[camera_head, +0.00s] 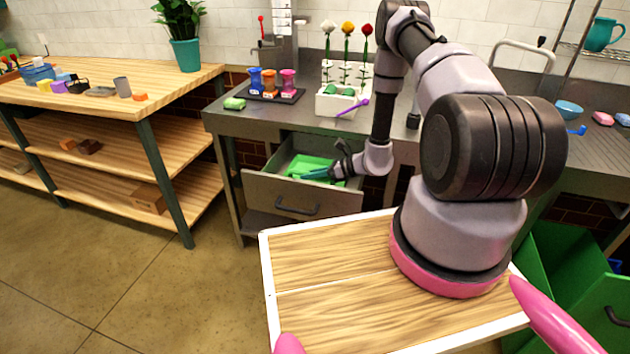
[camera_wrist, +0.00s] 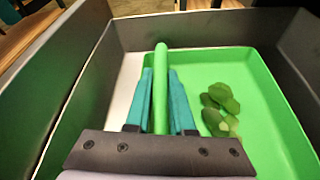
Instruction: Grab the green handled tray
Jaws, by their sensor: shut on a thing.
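The green tray (camera_wrist: 265,128) lies inside an open drawer (camera_head: 262,193) under the grey counter. Its upright green handle (camera_wrist: 160,62) stands between the two teal fingers of my gripper (camera_wrist: 160,85), which are shut on it. Several green leaf-like pieces (camera_wrist: 220,105) lie in the tray to the right of the handle. In the head view the tray (camera_head: 306,164) shows in the drawer, with my gripper (camera_head: 318,174) reaching into it from the right. My gripper hides part of the tray's near side in the wrist view.
On the counter above are a white flower holder (camera_head: 327,103), a dark rack of coloured cups (camera_head: 272,94) and a purple tool (camera_head: 352,107). A wooden shelf table (camera_head: 150,103) stands at left, with open floor before it.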

